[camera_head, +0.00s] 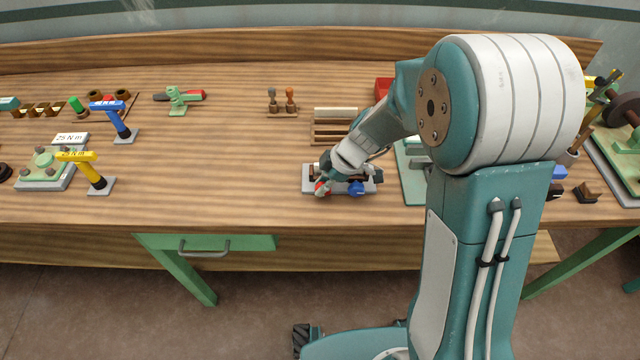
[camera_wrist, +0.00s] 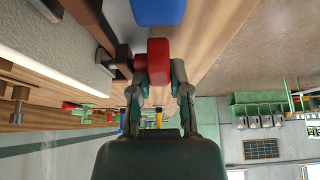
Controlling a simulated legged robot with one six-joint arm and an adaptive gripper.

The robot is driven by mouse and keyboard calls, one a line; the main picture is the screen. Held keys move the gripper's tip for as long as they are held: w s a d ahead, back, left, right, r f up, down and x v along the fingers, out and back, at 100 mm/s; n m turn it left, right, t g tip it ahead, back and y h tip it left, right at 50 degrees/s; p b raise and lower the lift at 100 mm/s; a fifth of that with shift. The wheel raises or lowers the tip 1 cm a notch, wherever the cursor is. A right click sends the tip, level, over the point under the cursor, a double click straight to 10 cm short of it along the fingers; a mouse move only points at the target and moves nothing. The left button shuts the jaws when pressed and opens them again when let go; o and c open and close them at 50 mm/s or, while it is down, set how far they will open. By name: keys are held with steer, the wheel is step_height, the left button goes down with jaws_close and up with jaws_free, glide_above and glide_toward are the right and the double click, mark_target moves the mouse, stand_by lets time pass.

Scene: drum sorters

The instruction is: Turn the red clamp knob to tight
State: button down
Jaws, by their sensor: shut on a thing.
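The red clamp knob (camera_wrist: 158,62) is between the two fingertips of my gripper (camera_wrist: 159,82) in the wrist view. My gripper is shut on it, with a finger on each side. In the head view my gripper (camera_head: 322,183) reaches down to the red knob (camera_head: 321,188) at the left end of a clamp fixture on a grey base plate (camera_head: 307,171). A blue knob (camera_head: 356,188) sits on the same fixture, to the right of the red one. It also shows in the wrist view (camera_wrist: 157,11). My wrist hides part of the fixture, and no tightness marking is legible.
A wooden rack (camera_head: 335,112) stands behind the fixture. A green plate (camera_head: 412,185) lies to its right, partly behind my arm. A yellow torque tool (camera_head: 80,157) and a blue one (camera_head: 108,105) stand far left. The bench between them and the fixture is clear.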

steer(key=y, duration=0.4)
steer(key=shift+s+d+f+y, duration=0.1)
steer(key=shift+d+f+y, duration=0.1)
steer(key=shift+d+y, duration=0.2)
stand_by(0.4)
steer(key=c, duration=0.6)
jaws_free()
steer(key=shift+y, duration=0.3)
steer(key=shift+r, duration=0.1)
steer(key=shift+d+r, duration=0.35)
steer(key=shift+d, duration=0.1)
steer(key=v, duration=1.1)
steer(key=shift+f, duration=0.1)
